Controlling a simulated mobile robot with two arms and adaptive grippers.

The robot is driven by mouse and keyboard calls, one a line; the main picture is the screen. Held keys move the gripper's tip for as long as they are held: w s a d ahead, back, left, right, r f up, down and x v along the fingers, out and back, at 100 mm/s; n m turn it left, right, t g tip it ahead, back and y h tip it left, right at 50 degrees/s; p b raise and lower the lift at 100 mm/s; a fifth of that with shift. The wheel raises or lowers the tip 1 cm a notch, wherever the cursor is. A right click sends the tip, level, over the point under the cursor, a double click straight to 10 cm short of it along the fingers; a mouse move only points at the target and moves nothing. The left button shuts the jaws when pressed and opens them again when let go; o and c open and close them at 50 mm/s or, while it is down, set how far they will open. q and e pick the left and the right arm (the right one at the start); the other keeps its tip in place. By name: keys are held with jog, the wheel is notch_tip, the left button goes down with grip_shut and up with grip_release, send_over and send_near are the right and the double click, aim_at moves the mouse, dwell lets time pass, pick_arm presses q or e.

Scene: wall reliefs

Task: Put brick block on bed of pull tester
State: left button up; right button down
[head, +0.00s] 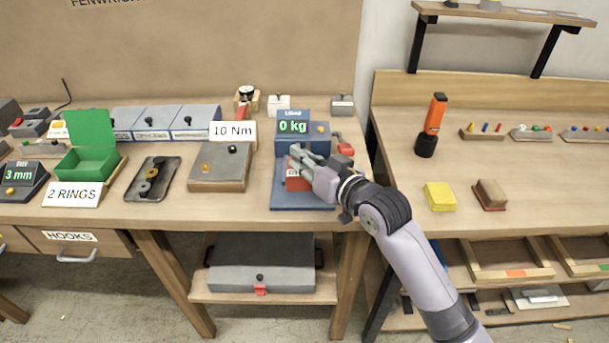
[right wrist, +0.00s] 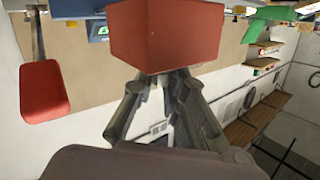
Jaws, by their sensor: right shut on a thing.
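The red brick block (head: 296,183) is at the bed of the pull tester, partly hidden by my right gripper (head: 306,163). The brick also fills the top middle of the right wrist view (right wrist: 168,35). My right gripper is shut on it, with the fingers (right wrist: 165,90) against the brick. The blue pull tester (head: 318,133) has a display reading 0 kg. Its flat blue bed (head: 289,201) shows in front of and beside the brick. I cannot tell whether the brick touches the bed. My left gripper is not in view.
The tester's red handle (head: 346,149) sticks out to the right, close to my gripper; it also shows in the right wrist view (right wrist: 44,90). A torch (head: 432,125) stands on the right bench.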

jog(key=shift+f, duration=2.3)
jog(key=shift+f, duration=0.1)
jog(key=c, duration=1.6)
grip_release()
jog(key=shift+f, duration=0.1)
jog(key=shift+s+d, duration=0.15)
jog(key=shift+s, duration=0.05)
jog(key=v, duration=1.1)
jog(key=shift+s+r+b, duration=0.25)
jog(key=shift+r+b, duration=0.05)
jog(key=shift+b, duration=0.15)
jog(key=shift+d, duration=0.1)
